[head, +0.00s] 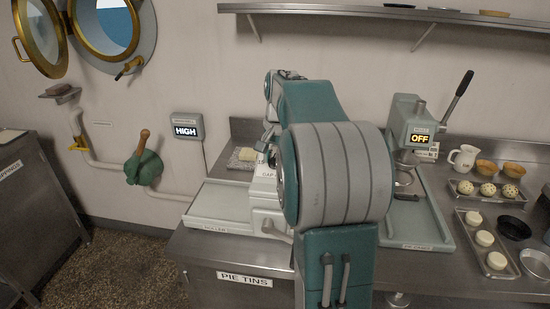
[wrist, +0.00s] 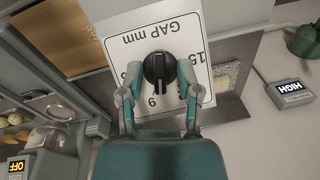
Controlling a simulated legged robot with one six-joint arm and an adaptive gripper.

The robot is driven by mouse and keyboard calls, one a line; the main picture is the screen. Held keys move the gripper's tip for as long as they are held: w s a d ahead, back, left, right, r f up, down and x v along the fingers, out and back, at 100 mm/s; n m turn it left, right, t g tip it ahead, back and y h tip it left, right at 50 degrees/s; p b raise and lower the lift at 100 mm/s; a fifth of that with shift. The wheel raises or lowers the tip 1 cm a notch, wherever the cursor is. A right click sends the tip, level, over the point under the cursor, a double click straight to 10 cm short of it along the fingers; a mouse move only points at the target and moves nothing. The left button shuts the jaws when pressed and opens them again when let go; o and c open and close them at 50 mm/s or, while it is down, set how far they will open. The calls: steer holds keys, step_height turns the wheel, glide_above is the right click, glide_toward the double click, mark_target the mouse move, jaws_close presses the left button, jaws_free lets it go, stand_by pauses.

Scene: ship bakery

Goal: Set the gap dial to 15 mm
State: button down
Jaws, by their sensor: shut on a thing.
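The gap dial (wrist: 158,70) is a round black knob on a white plate (wrist: 120,42) marked GAP mm, seen in the wrist view. Numbers surround it; a 15 shows on the right, others are partly covered by my fingers. My gripper (wrist: 158,88) is shut on the dial, one teal finger on each side. I cannot tell for certain which number the knob points at. In the head view my arm hides the dial and gripper; only part of the white roller machine (head: 215,205) with its tray shows to the left.
A wall display reading HIGH (head: 185,130) hangs left of the arm. A press (head: 410,125) with a display reading OFF and a lever stands to the right. Trays of pastries (head: 490,215), a white jug (head: 464,157) and tins stand at the right of the steel counter. A shelf (head: 360,12) runs above.

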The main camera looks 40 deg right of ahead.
steer(key=n, duration=0.2)
steer(key=n+g+h, duration=0.1)
steer(key=n, duration=0.1)
steer(key=shift+w+a+g, duration=0.1)
steer(key=shift+a+g, duration=0.05)
steer(key=shift+g, duration=0.15)
steer(key=n+h, duration=0.1)
steer(key=n, duration=0.1)
steer(key=n+g+h, duration=0.1)
steer(key=n, duration=0.2)
steer(key=shift+a+f+h, duration=0.15)
steer(key=shift+h, duration=0.15)
steer(key=n+h, duration=0.2)
steer(key=n, duration=0.3)
steer(key=shift+a+f, duration=0.1)
steer(key=shift+a, duration=0.05)
steer(key=n+h, duration=0.2)
steer(key=n, duration=0.2)
steer(key=shift+n, duration=0.4)
steer(key=shift+f+t, duration=0.1)
steer(key=shift+t, duration=0.2)
steer(key=c, duration=0.7)
jaws_free()
steer(key=shift+a, duration=0.1)
steer(key=shift+r, duration=0.2)
